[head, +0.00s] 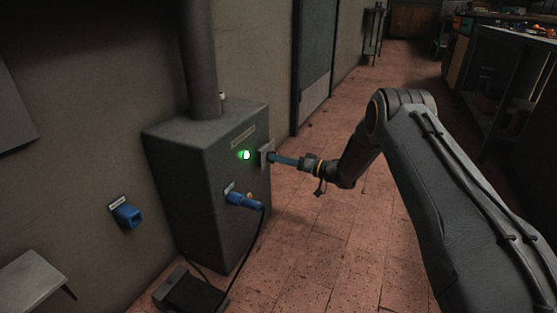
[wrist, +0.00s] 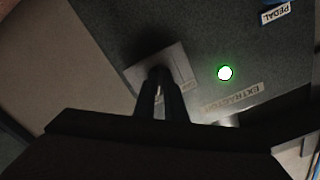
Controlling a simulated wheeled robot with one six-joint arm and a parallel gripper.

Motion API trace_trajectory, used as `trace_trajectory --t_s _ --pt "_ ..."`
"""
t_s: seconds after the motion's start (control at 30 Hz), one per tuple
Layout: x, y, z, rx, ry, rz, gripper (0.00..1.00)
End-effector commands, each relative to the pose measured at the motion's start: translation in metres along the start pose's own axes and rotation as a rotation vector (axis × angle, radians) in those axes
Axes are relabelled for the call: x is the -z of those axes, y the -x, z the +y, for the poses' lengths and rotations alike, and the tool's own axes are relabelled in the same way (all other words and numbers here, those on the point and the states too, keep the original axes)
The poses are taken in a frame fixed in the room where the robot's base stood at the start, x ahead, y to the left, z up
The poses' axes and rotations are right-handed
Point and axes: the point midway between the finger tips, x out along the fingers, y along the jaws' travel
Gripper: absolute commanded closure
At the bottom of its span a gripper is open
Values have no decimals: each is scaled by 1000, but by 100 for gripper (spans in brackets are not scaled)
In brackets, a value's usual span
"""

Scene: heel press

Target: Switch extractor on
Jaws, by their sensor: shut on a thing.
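The extractor (head: 195,165) is a dark grey box against the left wall with a thick pipe rising from its top. Its front carries a lit green lamp (head: 246,155), which also glows in the wrist view (wrist: 225,73). The EXTRACTOR label (wrist: 232,98) appears upside down there. A pale switch plate (head: 265,153) sits right of the lamp and also shows in the wrist view (wrist: 182,66). My gripper (head: 272,158) reaches it from the right, its fingers (wrist: 160,92) shut on the switch, which they mostly hide. The switch's position cannot be told.
A blue plug (head: 243,201) with a black cable sits in the box below the lamp. A dark foot pedal (head: 188,293) lies on the floor in front. A blue wall socket (head: 127,214) is at the left. The tiled floor (head: 335,215) beneath my arm is clear.

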Motion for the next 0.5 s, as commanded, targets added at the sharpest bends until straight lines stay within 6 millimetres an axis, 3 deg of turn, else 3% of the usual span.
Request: trace_trajectory --t_s 0.2,0.23,0.3,0.5 --pt "-2 1 0 -1 -3 -1 100" --pt "-2 1 0 -1 -3 -1 85" --pt "-2 1 0 0 -3 -1 73" --pt "-1 0 0 1 -1 -1 71"
